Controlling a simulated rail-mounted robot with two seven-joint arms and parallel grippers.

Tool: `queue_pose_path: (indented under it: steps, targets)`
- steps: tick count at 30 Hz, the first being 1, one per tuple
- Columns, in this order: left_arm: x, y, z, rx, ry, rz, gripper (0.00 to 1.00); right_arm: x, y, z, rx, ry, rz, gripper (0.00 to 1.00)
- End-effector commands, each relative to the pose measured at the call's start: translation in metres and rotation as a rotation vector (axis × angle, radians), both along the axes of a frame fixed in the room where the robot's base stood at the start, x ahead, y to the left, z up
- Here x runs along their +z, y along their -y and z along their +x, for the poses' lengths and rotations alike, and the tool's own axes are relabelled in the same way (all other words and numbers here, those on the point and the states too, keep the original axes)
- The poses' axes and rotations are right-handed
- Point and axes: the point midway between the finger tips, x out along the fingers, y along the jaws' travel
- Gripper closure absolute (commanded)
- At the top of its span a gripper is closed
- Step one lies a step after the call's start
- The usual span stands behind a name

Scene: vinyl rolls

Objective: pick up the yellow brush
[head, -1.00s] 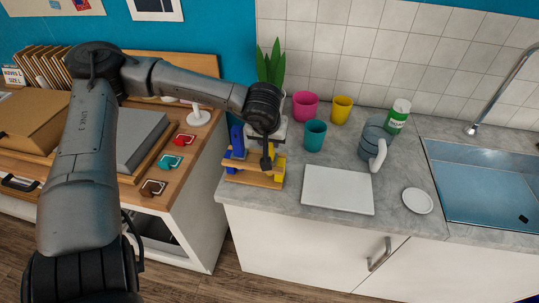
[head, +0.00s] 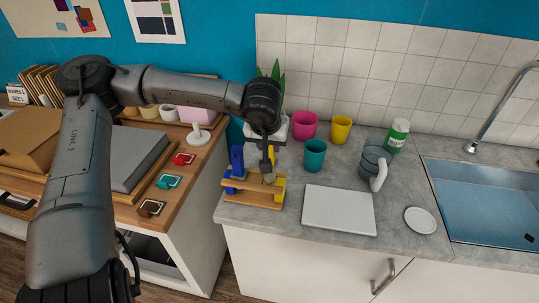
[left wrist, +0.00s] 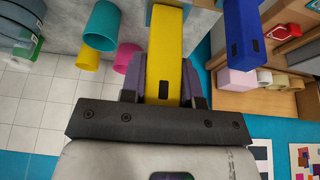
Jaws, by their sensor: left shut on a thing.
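The yellow brush (head: 280,188) shows in the head view at the right end of a small wooden rack (head: 250,197) on the counter, partly hidden by my gripper. My left gripper (head: 268,178) is shut on it. In the left wrist view, the yellow brush (left wrist: 165,50) lies between the two fingers of my left gripper (left wrist: 164,90). Whether its lower end is clear of the rack cannot be told. A blue brush (head: 237,163) stands upright at the rack's left end, and it shows apart from my gripper in the left wrist view (left wrist: 240,40). My right gripper is not in view.
A teal cup (head: 315,156), a pink cup (head: 303,125) and a yellow cup (head: 340,129) stand right of the rack. A white board (head: 339,210) lies in front of them. A potted plant (head: 275,72) stands behind my gripper. A sink (head: 475,205) is at the right.

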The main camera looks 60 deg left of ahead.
Motion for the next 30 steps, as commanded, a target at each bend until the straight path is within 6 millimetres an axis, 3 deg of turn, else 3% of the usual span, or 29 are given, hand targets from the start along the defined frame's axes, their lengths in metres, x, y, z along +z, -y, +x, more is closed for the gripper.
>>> queue_pose_path:
  steps: [15,21,30]
  targets:
    - [0.095,0.000,0.000,0.002,0.003,0.001,1.00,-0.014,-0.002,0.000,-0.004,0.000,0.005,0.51]
    - [0.116,0.000,0.000,0.001,0.001,0.001,1.00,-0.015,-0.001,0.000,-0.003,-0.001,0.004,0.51]
    - [0.126,0.000,0.000,0.000,0.001,-0.001,1.00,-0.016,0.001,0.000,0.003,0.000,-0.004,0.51]
